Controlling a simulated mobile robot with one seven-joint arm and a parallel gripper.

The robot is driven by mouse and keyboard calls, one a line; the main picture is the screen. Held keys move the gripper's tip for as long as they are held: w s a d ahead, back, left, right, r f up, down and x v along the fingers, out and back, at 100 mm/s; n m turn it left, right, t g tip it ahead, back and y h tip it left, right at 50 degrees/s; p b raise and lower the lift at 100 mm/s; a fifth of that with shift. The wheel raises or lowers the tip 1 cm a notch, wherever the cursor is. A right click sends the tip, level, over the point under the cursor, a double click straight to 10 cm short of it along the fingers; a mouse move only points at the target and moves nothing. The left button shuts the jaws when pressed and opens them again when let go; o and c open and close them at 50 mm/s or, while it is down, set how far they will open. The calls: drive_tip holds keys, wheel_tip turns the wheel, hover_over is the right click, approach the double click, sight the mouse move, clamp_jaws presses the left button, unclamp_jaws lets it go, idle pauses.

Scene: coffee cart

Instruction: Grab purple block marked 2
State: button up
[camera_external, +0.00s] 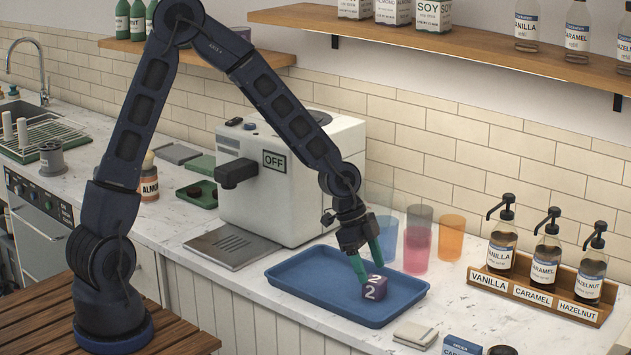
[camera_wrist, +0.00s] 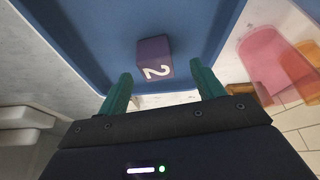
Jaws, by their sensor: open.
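The purple block marked with a white 2 (camera_external: 375,288) lies in the blue tray (camera_external: 290,284) on the counter. In the wrist view the block (camera_wrist: 154,58) is ahead of the fingertips, between their lines, with its 2 facing the camera. My gripper (camera_external: 366,260) is over the tray with its green fingers pointing down at the block. In the wrist view the gripper (camera_wrist: 158,84) is open, with a gap between the fingers and nothing in it. In the external view one fingertip appears close to the block; I cannot tell whether it touches.
Coloured cups (camera_external: 417,250) stand just behind the tray. A white coffee machine (camera_external: 300,180) is at the left behind it. A syrup rack (camera_external: 535,296) is to the right. A folded cloth (camera_external: 415,333) lies by the tray's front right corner. The rest of the tray is empty.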

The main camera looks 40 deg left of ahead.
sight(372, 277)
drive_tip(key=x, duration=0.4)
drive_tip(key=shift+s+d+r, duration=0.1)
drive_tip(key=shift+s, duration=0.2)
drive_tip(key=shift+w+d+f, duration=0.1)
drive_tip(key=shift+d+f, duration=0.1)
drive_tip(key=shift+f, duration=0.3)
drive_tip(key=c, duration=1.1)
